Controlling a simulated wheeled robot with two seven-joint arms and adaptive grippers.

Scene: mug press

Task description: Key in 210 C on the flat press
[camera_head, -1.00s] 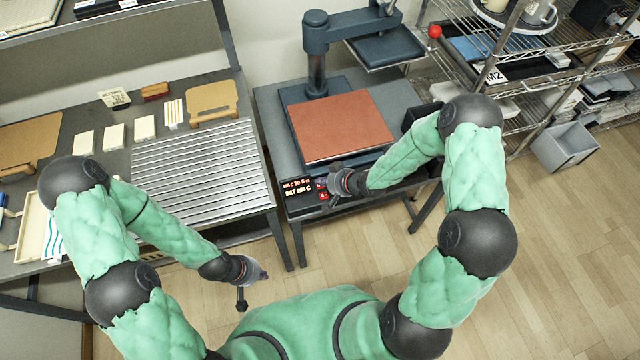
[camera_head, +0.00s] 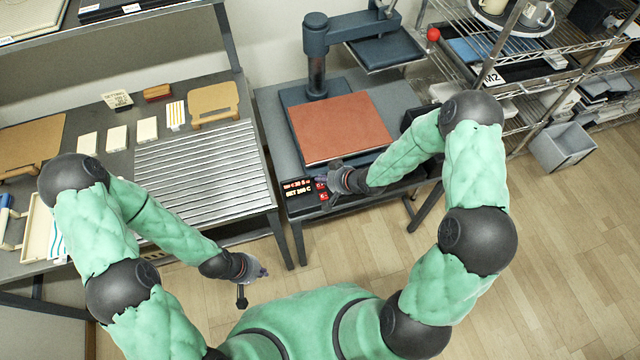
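The flat press (camera_head: 342,127) stands on the grey table in the middle, with a reddish-brown square pad and a dark swing arm above and behind it. Its control panel (camera_head: 298,190) is at the table's front left edge. The panel shows red digits and a lower line starting with "SET" that I cannot read for certain. My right gripper (camera_head: 324,184) is at the right side of the panel, over or against its red-lit keys and partly hiding them. Its fingers are too small to judge. My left gripper (camera_head: 258,272) hangs over the floor, away from the press.
A ribbed metal surface (camera_head: 200,165) lies on the left bench, with white blocks (camera_head: 117,138) and a tan board (camera_head: 213,101) behind it. A wire shelf (camera_head: 490,75) with a red ball-ended handle (camera_head: 433,34) near it stands right. A grey bin (camera_head: 563,147) is on the floor.

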